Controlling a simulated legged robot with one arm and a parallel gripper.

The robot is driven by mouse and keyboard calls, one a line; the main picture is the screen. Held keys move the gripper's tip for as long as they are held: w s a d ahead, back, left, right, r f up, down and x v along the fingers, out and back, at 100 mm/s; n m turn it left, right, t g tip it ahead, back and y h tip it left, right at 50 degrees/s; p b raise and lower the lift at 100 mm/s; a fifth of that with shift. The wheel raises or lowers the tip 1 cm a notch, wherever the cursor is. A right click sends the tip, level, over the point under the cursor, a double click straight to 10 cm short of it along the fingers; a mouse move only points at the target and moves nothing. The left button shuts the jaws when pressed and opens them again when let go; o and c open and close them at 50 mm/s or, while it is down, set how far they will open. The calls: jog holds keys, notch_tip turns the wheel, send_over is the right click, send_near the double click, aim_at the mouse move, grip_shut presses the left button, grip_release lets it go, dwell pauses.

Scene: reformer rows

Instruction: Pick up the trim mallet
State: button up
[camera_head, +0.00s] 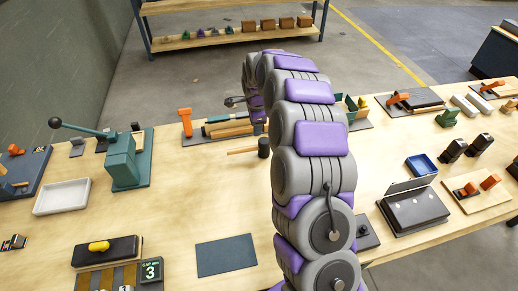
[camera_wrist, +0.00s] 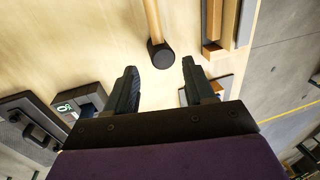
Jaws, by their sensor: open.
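The trim mallet lies on the wooden workbench, with a black cylindrical head (camera_head: 263,147) and a pale wooden handle (camera_head: 242,151) pointing left in the head view. In the wrist view its black head (camera_wrist: 160,55) is just beyond the gap between my fingertips, and its handle (camera_wrist: 152,18) runs up out of the frame. My gripper (camera_wrist: 159,66) is open and empty, its two dark fingers spread on either side of the line of the mallet head. It is not touching the mallet as far as I can see. In the head view my arm hides much of the area around it.
The workbench (camera_head: 170,215) carries a teal lever press (camera_head: 124,160) and white tray (camera_head: 62,197) at left. An orange-headed tool (camera_head: 185,121) and a rack of wooden bars (camera_head: 225,130) lie behind the mallet. A dark mat (camera_head: 226,255) lies in front.

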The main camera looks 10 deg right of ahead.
aim_at(253, 148)
jog(key=f, duration=0.3)
jog(key=w+f+b, duration=0.1)
jog(key=f, duration=0.3)
jog(key=w+f+b, duration=0.1)
jog(key=f, duration=0.3)
jog(key=shift+f, duration=0.15)
jog(key=shift+w+a+f+b, duration=0.15)
jog(key=shift+f+b, duration=0.35)
jog(key=shift+f, duration=0.8)
jog(key=shift+w+a+f+b, duration=0.15)
jog(key=shift+f+b, duration=0.35)
jog(key=shift+f, duration=0.8)
jog(key=shift+d, duration=0.1)
jog(key=shift+c, duration=0.3)
grip_shut()
